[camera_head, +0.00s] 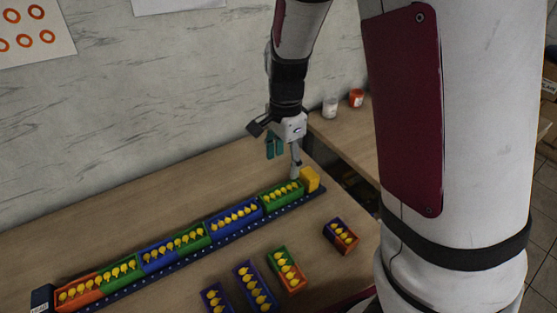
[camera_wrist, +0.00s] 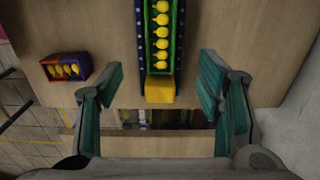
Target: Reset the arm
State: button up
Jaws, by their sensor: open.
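My gripper (camera_head: 284,158) is open and empty above the right end of a row of boxes in the head view. In the wrist view its teal-padded fingers (camera_wrist: 158,82) stand wide apart, with a yellow block (camera_wrist: 160,90) seen between them. The yellow block also shows in the head view (camera_head: 311,180), at the right end of the dark dotted rail (camera_head: 205,242). A green box (camera_head: 264,200) of yellow balloon-shaped pieces sits beside the block on the rail. The gripper appears clear of the block and boxes.
More coloured boxes line the rail, including a blue one (camera_head: 213,232). Several boxes stand loose in front, including a purple-and-orange one (camera_head: 341,236). Two small jars (camera_head: 330,108) stand behind on another wooden surface. Bare wood lies behind the rail.

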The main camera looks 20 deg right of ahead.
jog(key=s+r+n+t, duration=0.4)
jog(key=s+r+n, duration=1.1)
jog(key=s+r, duration=0.3)
jog(key=shift+s+a+n+t, duration=0.2)
jog(key=shift+s+n+t, duration=0.2)
jog(key=shift+s, duration=0.35)
